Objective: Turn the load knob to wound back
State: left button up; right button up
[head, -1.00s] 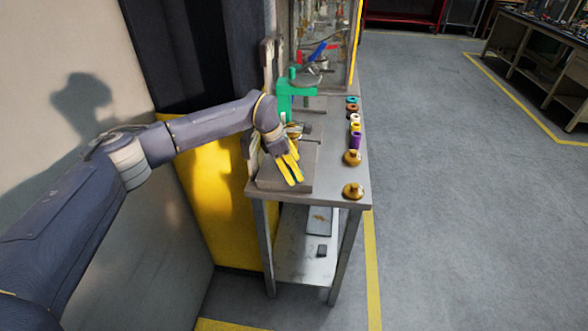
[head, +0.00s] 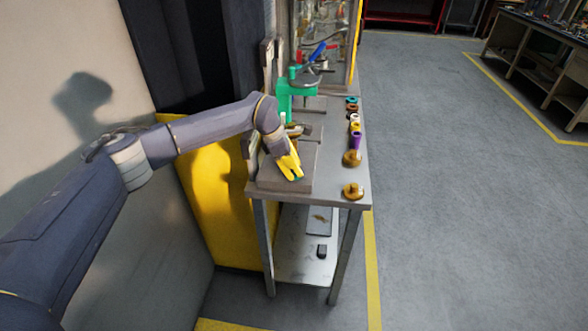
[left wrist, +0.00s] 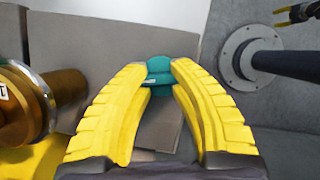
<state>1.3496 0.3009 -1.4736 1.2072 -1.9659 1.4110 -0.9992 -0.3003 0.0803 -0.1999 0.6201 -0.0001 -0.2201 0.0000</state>
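A small teal knob (left wrist: 158,65), which I take to be the load knob, shows at my left fingertips in the left wrist view. A speck of teal also shows by the fingertips in the head view. My left gripper (head: 293,176) is over the near end of the grey block on the bench. Its yellow fingers (left wrist: 160,80) are drawn together, with their tips against the knob's sides. The fingers hide part of the knob, and I cannot read its setting. A yellow and black piece (left wrist: 298,14) at the wrist view's top right may be my right gripper.
The grey block (head: 272,182) lies on the bench (head: 335,195). A brass fitting (left wrist: 55,100) is close left of the fingers in the wrist view. A green clamp-like part (head: 285,98) stands behind. Several small coloured parts (head: 356,141) line the bench's right side. The floor at right is clear.

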pick_arm(q)
jog(key=shift+n, duration=0.3)
grip_shut()
jog(key=shift+n+t, duration=0.5)
jog(key=shift+n, duration=0.5)
jog(key=n+t+y, duration=0.1)
jog(key=n, duration=0.3)
jog(key=shift+s+n, duration=0.15)
jog(key=shift+n, duration=0.15)
jog(key=n+t+y, duration=0.1)
jog(key=n, duration=0.2)
jog(key=shift+d+n, duration=0.1)
jog(key=shift+n, duration=0.2)
jog(key=shift+f+n+t+y, duration=0.1)
jog(key=shift+n+t+y, duration=0.5)
jog(key=shift+n, duration=1.2)
jog(key=shift+y, duration=0.3)
jog(key=o, duration=1.4)
grip_release()
jog(key=shift+d, duration=0.1)
jog(key=shift+o, duration=0.3)
